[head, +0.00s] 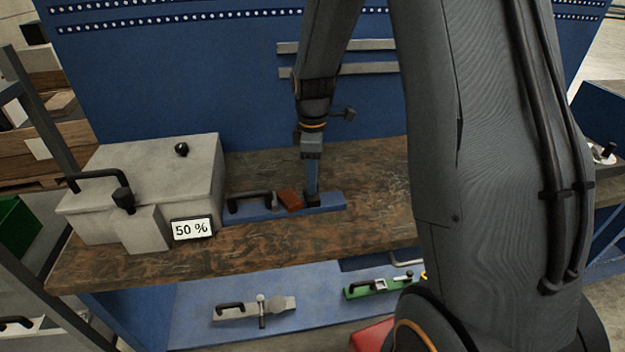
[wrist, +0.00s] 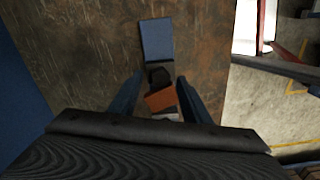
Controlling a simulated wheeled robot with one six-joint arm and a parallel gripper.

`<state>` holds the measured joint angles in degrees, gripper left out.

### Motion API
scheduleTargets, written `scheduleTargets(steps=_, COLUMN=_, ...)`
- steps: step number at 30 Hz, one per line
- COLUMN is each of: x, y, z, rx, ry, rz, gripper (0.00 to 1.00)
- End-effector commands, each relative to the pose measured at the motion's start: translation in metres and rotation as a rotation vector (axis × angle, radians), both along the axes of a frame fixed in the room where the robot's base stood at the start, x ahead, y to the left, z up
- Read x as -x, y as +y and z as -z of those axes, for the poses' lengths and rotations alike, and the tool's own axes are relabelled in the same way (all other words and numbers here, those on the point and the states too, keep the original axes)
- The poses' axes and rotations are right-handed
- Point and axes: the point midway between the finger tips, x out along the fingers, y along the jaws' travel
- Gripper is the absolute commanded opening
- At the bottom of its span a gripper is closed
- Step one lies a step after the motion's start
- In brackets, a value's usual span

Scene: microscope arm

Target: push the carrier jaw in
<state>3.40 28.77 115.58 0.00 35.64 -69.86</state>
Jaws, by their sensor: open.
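A blue base strip (head: 333,201) lies on the brown bench and carries a black handle (head: 250,198), an orange-brown block (head: 289,200) and a small black block. My gripper (head: 312,196) points down at the strip, just right of the orange-brown block. In the wrist view my gripper (wrist: 158,98) is open, its fingers either side of the orange-brown block (wrist: 160,100) and black block (wrist: 158,76). Nothing is held. Whether a finger touches anything cannot be told.
A grey box (head: 150,180) with black handles stands left on the bench (head: 240,256), with a "50 %" sign (head: 191,229) before it. A blue panel (head: 200,80) rises behind. Grey (head: 254,309) and green (head: 378,287) handled fixtures lie lower in front. Bench right of the strip is clear.

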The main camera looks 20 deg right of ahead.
Motion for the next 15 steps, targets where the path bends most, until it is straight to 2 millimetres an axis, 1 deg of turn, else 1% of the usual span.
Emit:
scheduleTargets(steps=9, x=-0.001, y=0.000, z=-0.048, rx=0.001, ry=-0.004, rz=0.000, gripper=0.43)
scheduleTargets(steps=12, x=-0.001, y=0.000, z=-0.058, rx=0.000, ry=-0.002, rz=0.000, gripper=0.43)
scheduleTargets(steps=15, x=0.000, y=0.000, z=-0.064, rx=0.000, ry=-0.002, rz=0.000, gripper=0.43)
